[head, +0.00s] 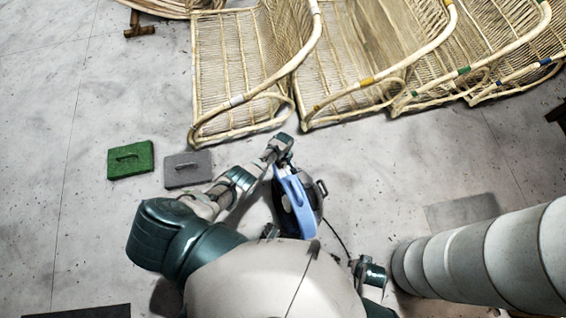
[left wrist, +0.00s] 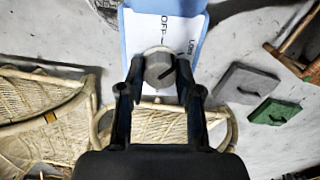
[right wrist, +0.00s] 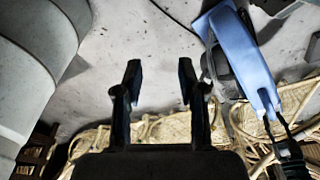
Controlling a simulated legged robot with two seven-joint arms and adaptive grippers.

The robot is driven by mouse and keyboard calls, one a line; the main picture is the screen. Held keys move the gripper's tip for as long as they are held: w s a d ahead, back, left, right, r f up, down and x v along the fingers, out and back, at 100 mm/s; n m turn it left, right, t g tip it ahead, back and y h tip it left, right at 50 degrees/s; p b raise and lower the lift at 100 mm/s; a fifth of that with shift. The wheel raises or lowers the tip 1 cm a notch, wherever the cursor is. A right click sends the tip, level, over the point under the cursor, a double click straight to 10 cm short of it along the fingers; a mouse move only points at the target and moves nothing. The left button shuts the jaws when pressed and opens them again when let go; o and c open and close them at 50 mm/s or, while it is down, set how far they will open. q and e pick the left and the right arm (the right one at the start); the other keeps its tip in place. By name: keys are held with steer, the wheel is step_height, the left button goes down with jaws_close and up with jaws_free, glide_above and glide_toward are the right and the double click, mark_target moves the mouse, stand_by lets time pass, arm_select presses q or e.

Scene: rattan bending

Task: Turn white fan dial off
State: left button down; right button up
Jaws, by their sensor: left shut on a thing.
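The fan is a blue and dark unit (head: 296,205) standing on the floor in the middle of the head view. Its blue side also shows in the right wrist view (right wrist: 243,60). In the left wrist view, its white panel (left wrist: 185,30) reads OFF at the top and LOW to the right. A grey round dial (left wrist: 158,68) sits below OFF, with a dark mark slanting up and right. My left gripper (head: 281,148) is shut on this dial, one finger each side. My right gripper (right wrist: 160,78) is open and empty, apart from the fan.
Several rattan chairs (head: 235,60) line the far side, close behind the fan. A green block (head: 131,160) and a grey block (head: 188,169) with handles lie to the left. A large ribbed pale tube (head: 490,255) is at right. A cable (head: 338,238) trails from the fan.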

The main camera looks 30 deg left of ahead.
arm_select(q)
steer(key=n, duration=0.3)
steer(key=shift+n, duration=0.4)
steer(key=shift+n+p, duration=0.3)
steer(key=shift+n, duration=2)
arm_select(e)
steer(key=shift+f, duration=0.95)
arm_select(q)
steer(key=shift+w, duration=0.1)
steer(key=c, duration=0.8)
jaws_free()
step_height(320, 180, up, 12)
steer(key=shift+f, duration=0.1)
